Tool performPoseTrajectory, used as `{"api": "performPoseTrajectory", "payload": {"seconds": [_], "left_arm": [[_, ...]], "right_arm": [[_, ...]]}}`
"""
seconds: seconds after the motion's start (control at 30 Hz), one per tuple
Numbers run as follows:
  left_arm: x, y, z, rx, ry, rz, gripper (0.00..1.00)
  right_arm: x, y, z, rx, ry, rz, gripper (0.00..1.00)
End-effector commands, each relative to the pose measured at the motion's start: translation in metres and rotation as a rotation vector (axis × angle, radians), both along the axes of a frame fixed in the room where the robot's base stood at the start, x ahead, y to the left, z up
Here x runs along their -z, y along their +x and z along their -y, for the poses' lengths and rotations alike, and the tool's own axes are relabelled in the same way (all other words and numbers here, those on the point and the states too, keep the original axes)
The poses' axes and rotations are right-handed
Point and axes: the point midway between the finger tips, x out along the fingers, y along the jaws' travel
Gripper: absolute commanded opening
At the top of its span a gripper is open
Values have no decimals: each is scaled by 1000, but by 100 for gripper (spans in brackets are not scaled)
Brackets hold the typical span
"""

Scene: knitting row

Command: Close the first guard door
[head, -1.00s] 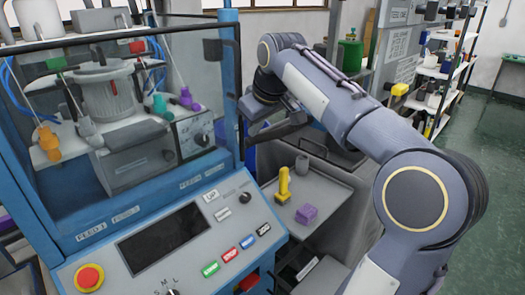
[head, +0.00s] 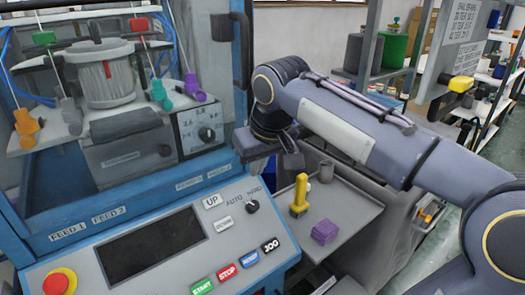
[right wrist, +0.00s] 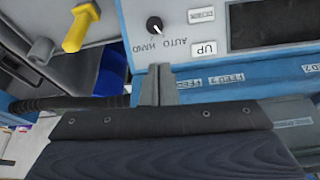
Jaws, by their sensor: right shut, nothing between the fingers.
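The blue machine has a clear guard door pane (head: 207,82) across its front, with spools and coloured clips behind it. A black handle (head: 241,62) stands upright at the pane's upper right. I cannot tell whether the door is fully shut. My right gripper (head: 253,147) is below the handle, at the machine's right front corner. Its fingers (right wrist: 156,84) are shut and empty in the right wrist view, over the blue frame (right wrist: 200,80) close to the control panel. My wrist partly hides that corner in the head view. My left gripper is not in view.
The control panel (head: 175,272) with a red stop button (head: 60,281) slopes in front of the pane. Right of it, a grey side tray (head: 347,212) holds a yellow tool (head: 299,197), a purple block (head: 325,231) and a grey cup (head: 326,171). Shelves stand behind my right arm.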

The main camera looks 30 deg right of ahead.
Motion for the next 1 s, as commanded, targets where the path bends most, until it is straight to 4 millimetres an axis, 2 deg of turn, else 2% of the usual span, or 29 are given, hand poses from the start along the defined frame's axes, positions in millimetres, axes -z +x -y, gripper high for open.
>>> {"api": "performPoseTrajectory", "payload": {"seconds": [0.07, 0.2, 0.33, 0.77, 0.87, 1.0], "left_arm": [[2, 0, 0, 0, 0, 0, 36], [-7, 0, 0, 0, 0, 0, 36], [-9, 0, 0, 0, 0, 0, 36], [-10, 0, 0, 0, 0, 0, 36], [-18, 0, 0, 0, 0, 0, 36], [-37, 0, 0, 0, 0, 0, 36]], "right_arm": [[17, 6, 0, 0, 0, -4, 0], [12, 29, 1, 0, 1, -1, 0], [12, 41, 1, 0, 1, 0, 0], [13, 46, 1, -1, 1, 0, 0], [10, 54, 1, -18, 2, -2, 0], [6, 82, 1, -77, 3, -4, 0]]}}
